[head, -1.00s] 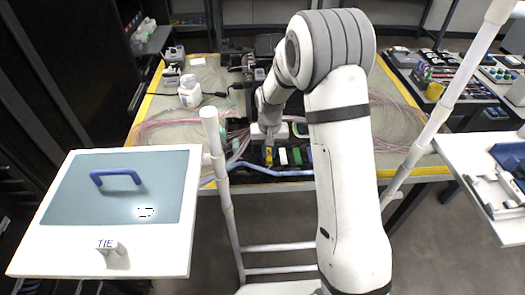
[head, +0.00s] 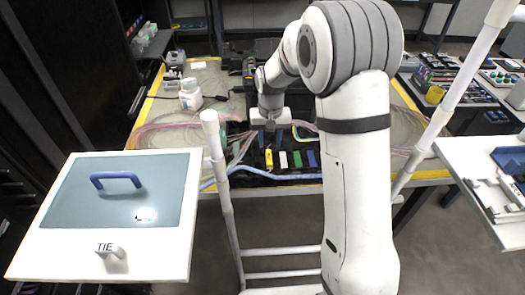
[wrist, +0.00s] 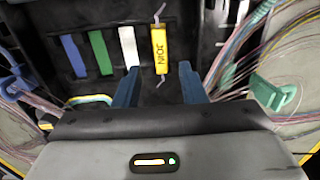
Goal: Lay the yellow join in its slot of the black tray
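The yellow join (head: 269,159), labelled JOIN, lies in the black tray (head: 240,173), at one end of a row with a white, a green and a blue strip. In the wrist view the yellow join (wrist: 159,48) lies lengthwise, in line with the white strip beside it. A short pale fibre end shows at each of its ends. My gripper (wrist: 159,84) is open and empty, with its two blue fingers spread apart and clear of the join. In the head view my gripper (head: 270,137) is just behind the join. The slot's floor under the join is hidden.
The white strip (wrist: 128,46), green strip (wrist: 100,52) and blue strip (wrist: 74,55) lie in the tray. Loose pink fibres (head: 170,128) spread on the mat at both sides. A white bottle (head: 190,94) stands at the left. A blue cable (head: 300,177) runs along the tray's front.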

